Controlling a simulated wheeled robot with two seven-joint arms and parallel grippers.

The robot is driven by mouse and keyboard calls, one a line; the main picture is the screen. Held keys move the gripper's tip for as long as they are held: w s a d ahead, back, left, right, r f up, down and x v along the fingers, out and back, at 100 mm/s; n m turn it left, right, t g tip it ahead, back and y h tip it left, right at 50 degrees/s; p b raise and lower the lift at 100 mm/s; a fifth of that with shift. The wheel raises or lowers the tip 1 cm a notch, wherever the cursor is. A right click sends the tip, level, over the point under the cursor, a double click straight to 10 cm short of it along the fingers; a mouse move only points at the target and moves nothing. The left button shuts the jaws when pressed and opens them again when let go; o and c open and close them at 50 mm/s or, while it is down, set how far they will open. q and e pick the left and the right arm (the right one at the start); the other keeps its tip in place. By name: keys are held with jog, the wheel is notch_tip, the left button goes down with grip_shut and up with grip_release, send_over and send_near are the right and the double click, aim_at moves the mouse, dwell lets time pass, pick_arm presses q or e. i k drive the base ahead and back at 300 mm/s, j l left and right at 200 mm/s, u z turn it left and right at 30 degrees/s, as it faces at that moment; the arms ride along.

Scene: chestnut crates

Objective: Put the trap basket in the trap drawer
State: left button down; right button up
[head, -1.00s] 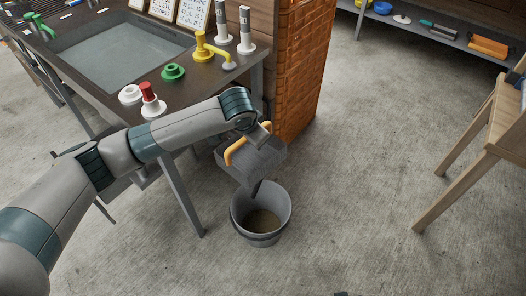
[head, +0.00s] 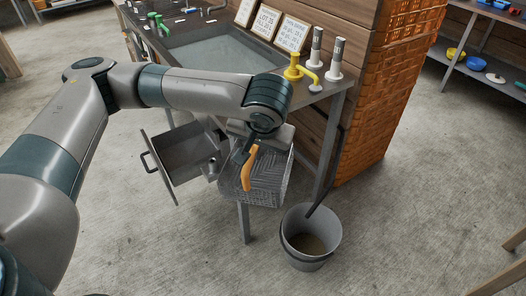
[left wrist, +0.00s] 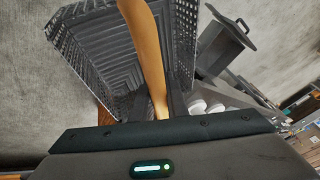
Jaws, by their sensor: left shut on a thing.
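The trap basket (head: 275,183) is a grey mesh box with an orange handle. It hangs tilted below the sink table, in the air to the right of the drawer. My left gripper (head: 244,152) is shut on its handle, which also crosses the left wrist view (left wrist: 150,50); the basket's open mesh inside (left wrist: 95,50) shows there too. The trap drawer (head: 186,160) is a grey box, pulled open under the table, with a dark handle at its left. The drawer also shows in the left wrist view (left wrist: 228,42). My right gripper is not in view.
A grey bucket (head: 312,255) stands on the floor right of the basket, with brown matter inside. The sink table (head: 330,92) rises above, with a leg close behind the basket. Orange crates (head: 385,110) are stacked to the right. Floor in front is clear.

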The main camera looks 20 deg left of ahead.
aim_at(182, 160)
jog(key=i+j+u, duration=0.1)
jog(key=j+u, duration=0.15)
jog(key=u, duration=0.15)
jog(key=i+j+u, duration=0.15)
jog(key=u, duration=0.25)
jog(key=i+j+u, duration=0.2)
jog(key=u, duration=0.15)
jog(key=i+j+u, duration=0.15)
jog(key=u, duration=0.25)
jog(key=i+j+u, duration=0.15)
jog(key=i+u, duration=0.15)
jog(key=i+j+z, duration=0.2)
jog(key=i+z, duration=0.3)
jog(key=i+j+z, duration=0.15)
jog(key=z, duration=0.3)
jog(key=i+j+z, duration=0.55)
jog(key=z, duration=0.3)
